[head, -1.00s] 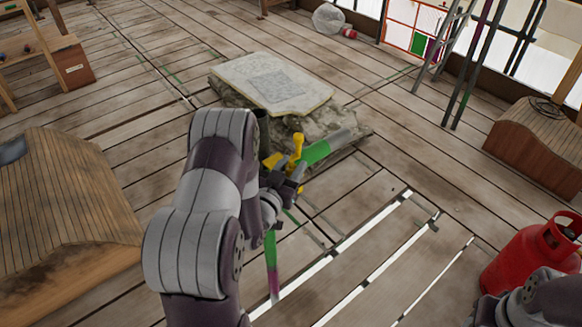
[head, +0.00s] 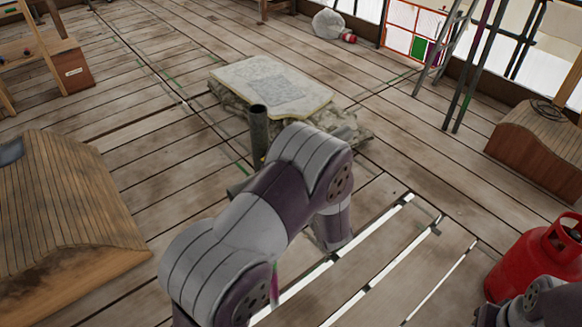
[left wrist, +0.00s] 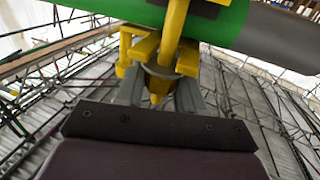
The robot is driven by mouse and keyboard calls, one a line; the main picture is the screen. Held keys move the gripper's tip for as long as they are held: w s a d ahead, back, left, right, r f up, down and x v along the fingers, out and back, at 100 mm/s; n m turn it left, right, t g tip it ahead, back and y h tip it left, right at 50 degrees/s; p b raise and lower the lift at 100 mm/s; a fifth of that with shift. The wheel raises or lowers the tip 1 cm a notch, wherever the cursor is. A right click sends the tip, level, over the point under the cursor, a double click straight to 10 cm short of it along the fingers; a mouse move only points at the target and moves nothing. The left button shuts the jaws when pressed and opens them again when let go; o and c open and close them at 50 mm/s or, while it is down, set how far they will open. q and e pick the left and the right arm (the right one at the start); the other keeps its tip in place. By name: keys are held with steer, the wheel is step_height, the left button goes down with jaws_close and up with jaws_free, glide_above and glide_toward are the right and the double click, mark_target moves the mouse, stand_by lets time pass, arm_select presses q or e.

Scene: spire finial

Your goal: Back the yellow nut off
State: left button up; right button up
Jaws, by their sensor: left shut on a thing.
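In the left wrist view, the yellow nut (left wrist: 187,60) sits between the fingers of my left gripper (left wrist: 158,92), which is shut on it. The nut has blocky lugs, and a yellow tip shows below it. A yellow strap (left wrist: 175,20) rises from there across a green tube (left wrist: 80,22). The tube's grey section (left wrist: 280,40) runs off to the right.
A dark upright pipe (head: 259,135) stands in front of a stone block with a pale slab (head: 250,78). A red gas cylinder (head: 530,258) is at right. Light gaps show between the planks in front. A wooden hump (head: 65,215) is at left.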

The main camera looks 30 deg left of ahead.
arm_select(q)
steer(key=n+g+y, duration=0.1)
steer(key=n+g, duration=0.1)
steer(key=g, duration=0.1)
steer(key=n+g+y+b, duration=0.1)
steer(key=n+g+y, duration=0.1)
steer(key=g, duration=0.1)
steer(key=shift+w, duration=0.1)
steer(key=shift+r+n+g+y+b, duration=0.1)
steer(key=shift+n+g+y+b, duration=0.3)
steer(key=shift+n+g, duration=1.6)
steer(key=shift+g, duration=0.7)
steer(key=o, duration=0.9)
steer(key=shift+o, duration=0.3)
steer(key=shift+a, duration=0.1)
steer(key=d+b, duration=0.2)
steer(key=d, duration=1)
steer(key=shift+d, duration=0.4)
